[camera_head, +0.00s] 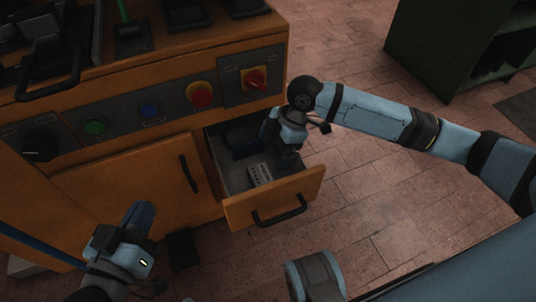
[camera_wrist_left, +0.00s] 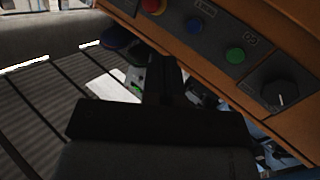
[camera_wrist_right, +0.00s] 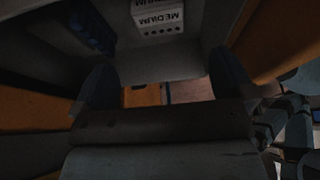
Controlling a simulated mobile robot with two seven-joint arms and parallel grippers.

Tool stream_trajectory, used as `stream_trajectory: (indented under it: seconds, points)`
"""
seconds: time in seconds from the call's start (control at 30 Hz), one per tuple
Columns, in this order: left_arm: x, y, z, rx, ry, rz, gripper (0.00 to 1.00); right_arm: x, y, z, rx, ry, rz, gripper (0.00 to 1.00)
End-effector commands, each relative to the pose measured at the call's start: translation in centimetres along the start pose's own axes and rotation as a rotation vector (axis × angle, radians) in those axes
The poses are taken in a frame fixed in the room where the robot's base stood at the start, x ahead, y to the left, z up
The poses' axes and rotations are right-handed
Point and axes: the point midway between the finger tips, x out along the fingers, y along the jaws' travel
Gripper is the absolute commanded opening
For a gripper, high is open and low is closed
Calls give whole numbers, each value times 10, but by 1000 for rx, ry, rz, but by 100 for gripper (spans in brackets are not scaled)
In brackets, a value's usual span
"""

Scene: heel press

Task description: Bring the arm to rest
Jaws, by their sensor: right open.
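My right gripper (camera_head: 287,160) reaches down into the open drawer (camera_head: 273,197) of the orange machine. In the right wrist view its two dark fingers (camera_wrist_right: 162,85) stand wide apart with nothing between them. My left gripper (camera_head: 141,214) is at the lower left, in front of the machine's cabinet door. In the left wrist view its dark fingers (camera_wrist_left: 163,72) look closed together, with nothing seen held.
A dark blue item (camera_wrist_right: 88,25) lies in the drawer beside the block. The machine's front panel carries a red and yellow button (camera_head: 200,95), a red switch (camera_head: 255,78), a blue button and a green button. A dark green cabinet (camera_head: 450,40) stands at the back right. Floor between is clear.

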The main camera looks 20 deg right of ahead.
Motion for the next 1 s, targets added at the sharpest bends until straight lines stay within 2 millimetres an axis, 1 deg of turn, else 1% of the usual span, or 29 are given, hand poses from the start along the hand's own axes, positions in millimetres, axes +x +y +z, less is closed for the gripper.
stream_trajectory:
  seconds: [0.03, 0.2, 0.77, 0.87, 1.0]
  points:
    - [-1, 1, -9, 0, 25, -3, 0, -10, 0, -1, 0, 0, 1, 100]
    - [-1, 2, -17, 5, 59, -4, 0, -21, 0, -1, -1, 1, 0, 100]
    - [-2, 2, -20, 12, 64, -3, 0, -23, 0, -1, -1, 1, 0, 100]
    - [-4, 0, -25, 14, 51, -21, 0, -36, 0, -6, -1, 1, 0, 100]
    - [-9, -7, -33, 22, 4, -79, 0, -72, 0, -21, -1, 1, 0, 100]
